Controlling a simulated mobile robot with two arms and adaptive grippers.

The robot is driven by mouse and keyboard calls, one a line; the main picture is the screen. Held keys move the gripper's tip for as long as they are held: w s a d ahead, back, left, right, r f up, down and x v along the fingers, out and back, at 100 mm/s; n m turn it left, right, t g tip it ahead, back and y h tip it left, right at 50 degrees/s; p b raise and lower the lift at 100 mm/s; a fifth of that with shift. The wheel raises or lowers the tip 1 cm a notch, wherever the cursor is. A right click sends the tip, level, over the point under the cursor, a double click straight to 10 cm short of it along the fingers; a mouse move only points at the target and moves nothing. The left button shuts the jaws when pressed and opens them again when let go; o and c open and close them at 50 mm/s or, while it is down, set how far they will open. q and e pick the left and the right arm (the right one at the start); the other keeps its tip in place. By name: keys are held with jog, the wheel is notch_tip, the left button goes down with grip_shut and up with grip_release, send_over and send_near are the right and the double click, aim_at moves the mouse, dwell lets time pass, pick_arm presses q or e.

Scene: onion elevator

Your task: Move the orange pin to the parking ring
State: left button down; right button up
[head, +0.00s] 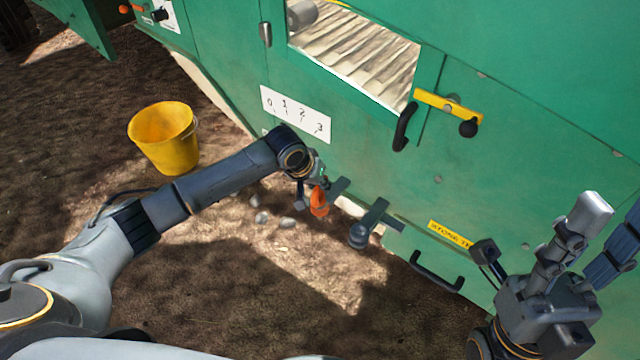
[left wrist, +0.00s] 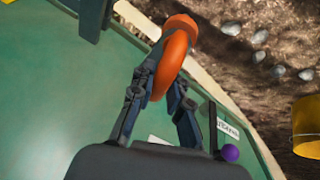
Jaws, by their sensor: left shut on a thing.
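The orange pin (head: 319,202) is held by my left gripper (head: 312,188), low in front of the green machine panel. In the left wrist view the orange pin (left wrist: 175,60) shows as a thick curved orange piece between the two fingers of my left gripper (left wrist: 165,92), which are shut on it. Its lower end is hidden by the fingers. I cannot make out the parking ring for certain in either view. My right gripper (head: 608,225) is at the lower right, with its fingers apart and nothing between them.
A dark bracket with a round knob (head: 358,236) sticks out just right of the pin. A black handle (head: 437,272) and yellow label (head: 450,234) are further right. A number plate (head: 295,114) is above. A yellow bucket (head: 165,138) and several stones (head: 261,217) are on the ground.

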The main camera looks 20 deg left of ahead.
pick_arm(q)
jog(key=c, duration=1.2)
grip_release()
jog(key=shift+r, duration=0.1)
jog(key=v, duration=1.2)
